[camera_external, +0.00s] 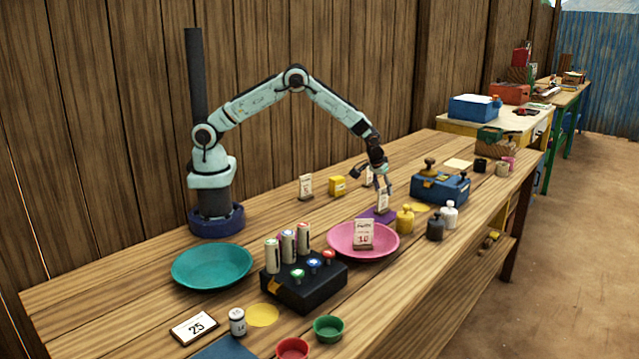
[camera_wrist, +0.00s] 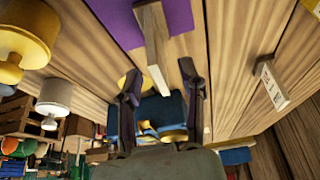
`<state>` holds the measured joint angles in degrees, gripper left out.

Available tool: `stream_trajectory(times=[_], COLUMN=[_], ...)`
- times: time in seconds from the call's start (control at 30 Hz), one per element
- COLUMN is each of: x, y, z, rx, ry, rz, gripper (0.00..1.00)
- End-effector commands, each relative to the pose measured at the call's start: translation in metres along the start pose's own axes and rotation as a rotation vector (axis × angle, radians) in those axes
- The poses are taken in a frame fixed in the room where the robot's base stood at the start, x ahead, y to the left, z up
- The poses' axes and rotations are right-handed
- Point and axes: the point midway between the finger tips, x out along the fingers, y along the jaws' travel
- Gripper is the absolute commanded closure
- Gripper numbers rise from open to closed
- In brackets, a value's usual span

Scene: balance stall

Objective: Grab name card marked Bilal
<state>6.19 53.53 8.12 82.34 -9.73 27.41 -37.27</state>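Several small white cards stand on the table; I cannot read the name Bilal on any of them. One card (camera_external: 383,202) stands on a purple mat (camera_external: 369,216), just below my gripper (camera_external: 372,185). Another card (camera_external: 368,177) is partly hidden behind my gripper. A card (camera_external: 306,186) stands further left, and one marked 10 (camera_external: 363,236) stands in the pink dish.
Near the mat are the pink dish (camera_external: 340,243), yellow weight (camera_external: 405,219), dark weight (camera_external: 435,229), white weight (camera_external: 449,214) and blue box (camera_external: 440,189). A black block (camera_external: 290,292) with cylinders and a teal dish (camera_external: 212,268) stand left. A 25 card (camera_external: 194,327) lies at front left.

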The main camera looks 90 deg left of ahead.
Motion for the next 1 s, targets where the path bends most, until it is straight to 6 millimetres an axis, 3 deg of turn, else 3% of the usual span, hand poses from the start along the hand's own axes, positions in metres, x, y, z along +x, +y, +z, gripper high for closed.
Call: stream_trajectory(times=[0.2, 0.5, 0.63, 1.0], x=[0.026, 0.029, 0.029, 0.029], y=[-0.001, 0.0, 0.0, 0.0], z=[0.0, 0.0, 0.0, 0.0], rx=[-0.001, -0.001, -0.001, -0.001], ry=[0.0, 0.0, 0.0, 0.0], rz=[-0.001, 0.0, 0.0, 0.0], gripper=[0.61, 0.61, 1.0, 1.0])
